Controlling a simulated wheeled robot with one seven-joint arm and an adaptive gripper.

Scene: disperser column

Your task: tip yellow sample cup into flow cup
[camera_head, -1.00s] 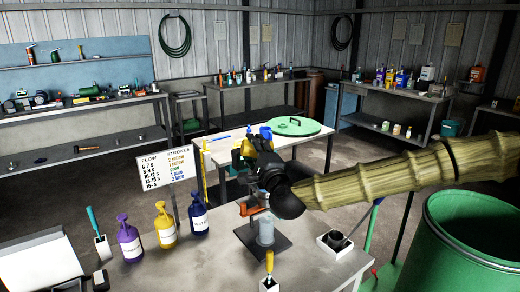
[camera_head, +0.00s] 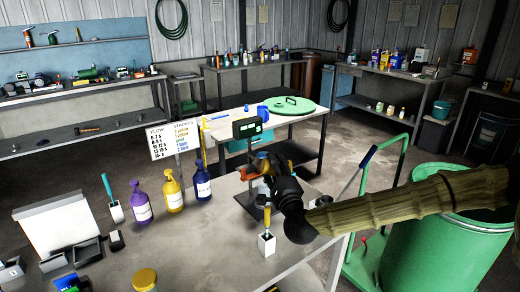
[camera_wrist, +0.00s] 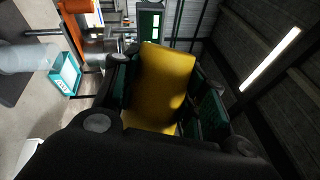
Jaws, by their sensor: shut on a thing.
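My gripper (camera_head: 268,164) is above the bench, at the right of the bottle row in the head view. In the wrist view its fingers (camera_wrist: 160,90) are shut on the yellow sample cup (camera_wrist: 165,78). The cup's contents are not visible. A clear cylinder, seemingly the flow cup (camera_wrist: 25,58), stands at the left of the wrist view near a dark plate, apart from the yellow cup. In the head view my wrist largely hides the flow cup; only part of its dark base plate (camera_head: 246,203) shows.
Purple (camera_head: 140,203), yellow (camera_head: 172,192) and blue (camera_head: 202,184) pump bottles stand on the bench. A white holder (camera_head: 267,243) with a yellow-handled tool is below my wrist. A black display (camera_head: 247,127) stands behind. A green drum (camera_head: 430,240) is at right.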

